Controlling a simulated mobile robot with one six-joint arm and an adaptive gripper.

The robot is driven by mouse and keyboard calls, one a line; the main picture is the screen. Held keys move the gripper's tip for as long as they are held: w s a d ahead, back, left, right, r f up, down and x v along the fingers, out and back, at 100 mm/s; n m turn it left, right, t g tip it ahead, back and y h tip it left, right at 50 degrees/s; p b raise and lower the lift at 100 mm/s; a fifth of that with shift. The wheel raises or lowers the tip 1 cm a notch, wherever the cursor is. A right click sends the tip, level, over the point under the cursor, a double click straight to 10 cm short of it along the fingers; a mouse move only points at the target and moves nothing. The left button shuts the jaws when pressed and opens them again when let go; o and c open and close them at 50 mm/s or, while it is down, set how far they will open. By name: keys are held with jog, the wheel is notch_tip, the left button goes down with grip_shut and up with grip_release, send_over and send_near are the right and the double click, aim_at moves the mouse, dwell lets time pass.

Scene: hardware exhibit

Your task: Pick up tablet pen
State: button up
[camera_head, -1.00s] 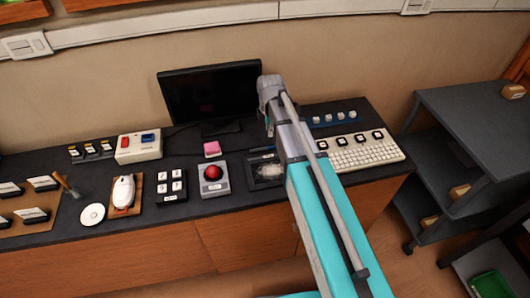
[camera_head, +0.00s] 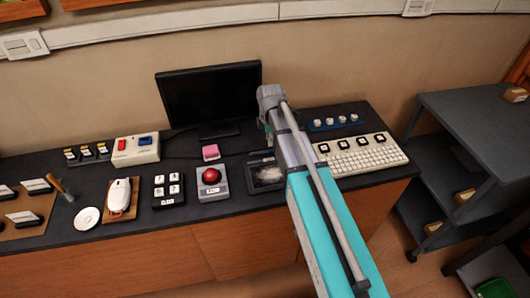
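A dark drawing tablet (camera_head: 252,181) with a pale grey patch lies on the counter, partly behind my arm. I cannot make out a pen on it clearly; the arm covers its right side. My gripper (camera_head: 268,133) is at the far end of the arm, over the counter between the monitor and the tablet. It points down and is mostly hidden by the wrist, so its fingers do not show clearly.
A white keyboard (camera_head: 365,155) lies right of the arm. A black monitor (camera_head: 208,95) stands behind. A grey shelf cart (camera_head: 470,125) stands at the right.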

aim_at(269, 150)
jog(key=shift+a+f+b, duration=0.1)
jog(key=shift+f+b, duration=2.4)
jog(key=shift+f, duration=0.1)
grip_shut()
